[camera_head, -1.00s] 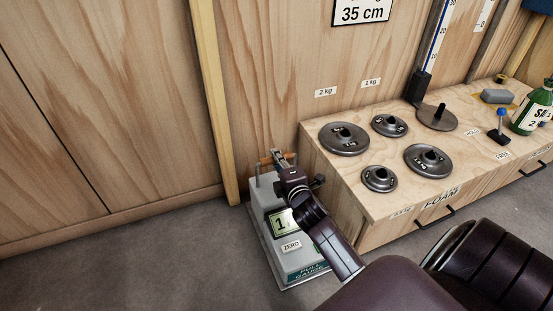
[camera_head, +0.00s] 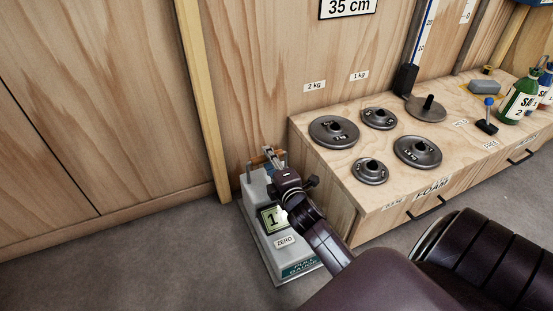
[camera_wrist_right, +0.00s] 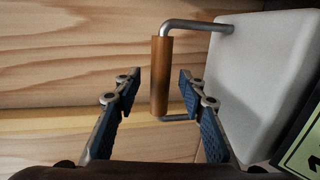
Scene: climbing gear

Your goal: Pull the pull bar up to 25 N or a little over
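The pull gauge (camera_head: 262,208) is a grey box on the floor beside the wooden bench. Its lit display (camera_head: 268,218) shows a "1"; my right arm hides the rest. The pull bar (camera_wrist_right: 162,76) is a brown cylinder on a bent metal handle, seen in the right wrist view. My right gripper (camera_wrist_right: 160,84) is open, with one blue-padded finger on each side of the bar and a gap on both sides. In the head view the gripper (camera_head: 271,156) is at the top of the gauge, partly covering the bar. My left gripper is not in view.
The wooden bench (camera_head: 341,190) stands close to the right of the gauge, bearing several dark weight plates (camera_head: 334,131). A plywood wall (camera_head: 250,70) is behind the gauge. The floor (camera_head: 130,265) to the left is clear. A ZERO label (camera_head: 285,242) is on the gauge.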

